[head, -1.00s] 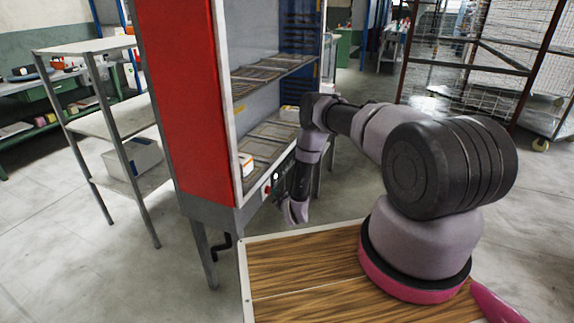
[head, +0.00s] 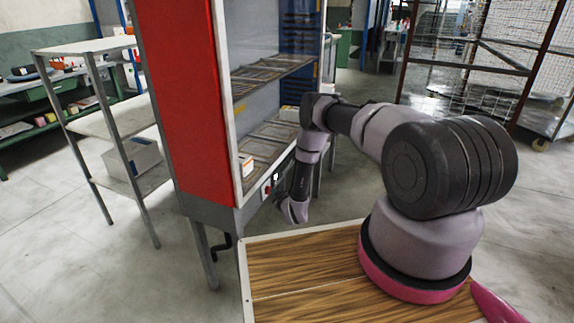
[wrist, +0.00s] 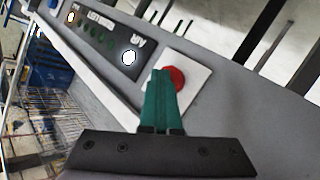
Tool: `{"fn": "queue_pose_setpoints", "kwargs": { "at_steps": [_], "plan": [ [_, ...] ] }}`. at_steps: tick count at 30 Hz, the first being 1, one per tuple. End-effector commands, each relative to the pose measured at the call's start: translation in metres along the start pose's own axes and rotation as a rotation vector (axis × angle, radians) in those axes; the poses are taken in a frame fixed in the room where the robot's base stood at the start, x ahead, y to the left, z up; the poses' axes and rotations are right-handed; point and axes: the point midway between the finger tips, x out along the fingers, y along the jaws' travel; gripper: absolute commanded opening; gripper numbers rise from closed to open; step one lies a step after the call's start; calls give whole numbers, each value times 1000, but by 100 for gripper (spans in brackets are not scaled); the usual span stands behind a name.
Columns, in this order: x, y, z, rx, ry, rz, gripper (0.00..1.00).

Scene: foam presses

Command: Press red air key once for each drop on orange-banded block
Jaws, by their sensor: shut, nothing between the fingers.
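The red air key (wrist: 176,78) is a round red button on a pale plate, beside the panel marked AIR. It also shows small in the head view (head: 267,190). My gripper (wrist: 164,72) has its green fingers shut and empty. Their tips overlap the left part of the red key in the wrist view; I cannot tell whether they touch it. In the head view the fingertips cannot be made out. A small white block with an orange band (head: 246,165) stands on the lower shelf of the red-sided cabinet. Any drops on it are too small to see.
The AIR panel (wrist: 98,38) has a lit white lamp (wrist: 128,57), several dark green lamps and another lit lamp (wrist: 71,18) at its far end. The red-sided cabinet (head: 180,100) stands left of my arm. A shelf rack (head: 100,120) is further left.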

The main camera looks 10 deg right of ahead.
Motion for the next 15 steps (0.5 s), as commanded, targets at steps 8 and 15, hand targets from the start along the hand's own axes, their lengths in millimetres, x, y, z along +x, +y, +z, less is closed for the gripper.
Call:
{"fn": "queue_pose_setpoints", "kwargs": {
  "at_steps": [8,15],
  "plan": [
    [0,0,-1,0,1,0,0],
    [5,-4,-5,0,2,-1,0]
  ]
}}
